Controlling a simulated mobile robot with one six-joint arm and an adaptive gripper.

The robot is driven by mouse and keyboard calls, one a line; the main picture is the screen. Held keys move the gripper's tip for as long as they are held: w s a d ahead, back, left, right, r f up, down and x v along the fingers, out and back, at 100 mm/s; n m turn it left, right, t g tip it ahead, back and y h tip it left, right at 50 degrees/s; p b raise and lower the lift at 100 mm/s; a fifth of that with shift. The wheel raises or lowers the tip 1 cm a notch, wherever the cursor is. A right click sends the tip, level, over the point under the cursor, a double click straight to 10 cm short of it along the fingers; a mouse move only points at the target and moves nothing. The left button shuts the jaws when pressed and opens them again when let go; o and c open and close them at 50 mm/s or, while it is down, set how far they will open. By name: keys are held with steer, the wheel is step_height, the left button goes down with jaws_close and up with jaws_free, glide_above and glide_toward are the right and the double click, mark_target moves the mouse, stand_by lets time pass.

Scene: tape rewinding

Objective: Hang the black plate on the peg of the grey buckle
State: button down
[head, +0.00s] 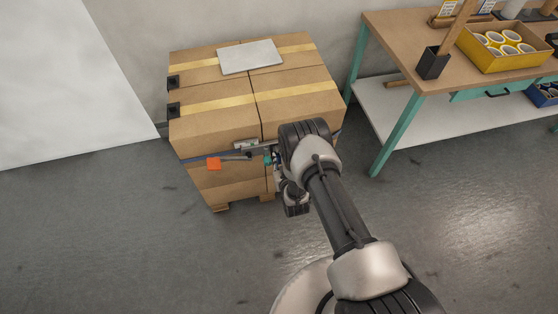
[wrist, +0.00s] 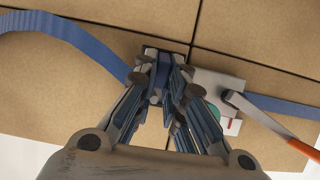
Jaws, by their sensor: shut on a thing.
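The black plate (wrist: 166,53) is at the end of a blue strap (wrist: 62,25) in the wrist view. My gripper (wrist: 165,83) is shut on the black plate, and its fingers hide much of it. The grey buckle (wrist: 218,85) lies just right of my fingertips, against the carton, with a grey lever and an orange handle (wrist: 303,149). In the head view the buckle (head: 262,145) is on the front of the carton stack. I cannot make out its peg, or whether the plate touches the buckle.
The cartons (head: 215,126) stand on a low base against the wall, with a light flat panel (head: 250,57) on top. A workbench (head: 400,50) with a yellow box of rolls (head: 506,50) is to the right. The floor at the left is clear.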

steer(key=c, duration=1.6)
jaws_free()
steer(key=shift+o, duration=0.2)
steer(key=shift+a, duration=0.1)
